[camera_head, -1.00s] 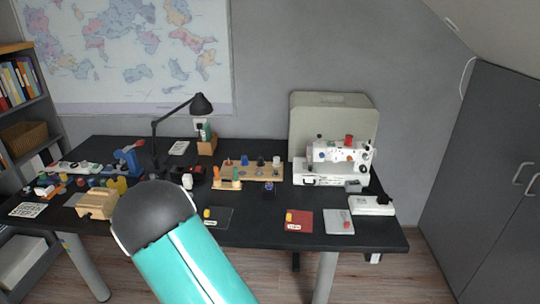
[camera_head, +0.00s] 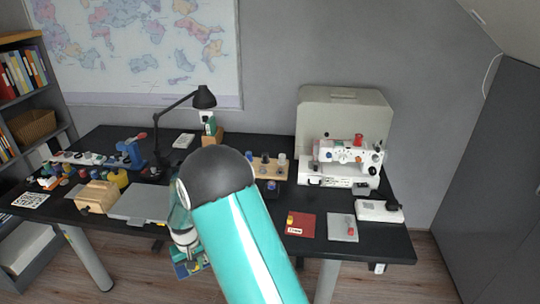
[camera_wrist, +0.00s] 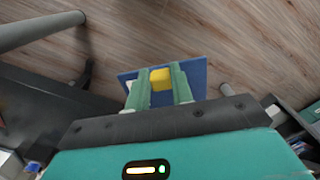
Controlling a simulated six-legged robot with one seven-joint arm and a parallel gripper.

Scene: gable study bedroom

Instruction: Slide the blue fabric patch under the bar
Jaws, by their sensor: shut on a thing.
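The blue fabric patch (camera_wrist: 197,76) has a yellow knob (camera_wrist: 160,77) on it. My gripper (camera_wrist: 159,88) is shut on this knob, with one green finger on each side. In the head view the patch (camera_head: 190,269) hangs in front of the table's front edge, over the floor, below my gripper (camera_head: 186,246). The white sewing machine (camera_head: 345,158) stands at the table's right, well away from the patch. I cannot make out a bar clearly; any bar at the machine is too small to tell.
A red patch (camera_head: 301,224) and a light grey patch (camera_head: 342,227) lie on the black table (camera_head: 270,238) before the machine. A white pedal-like box (camera_head: 378,211) is at right. A wooden peg rack (camera_head: 272,173) is partly hidden by my arm. A lamp (camera_head: 204,98) stands behind.

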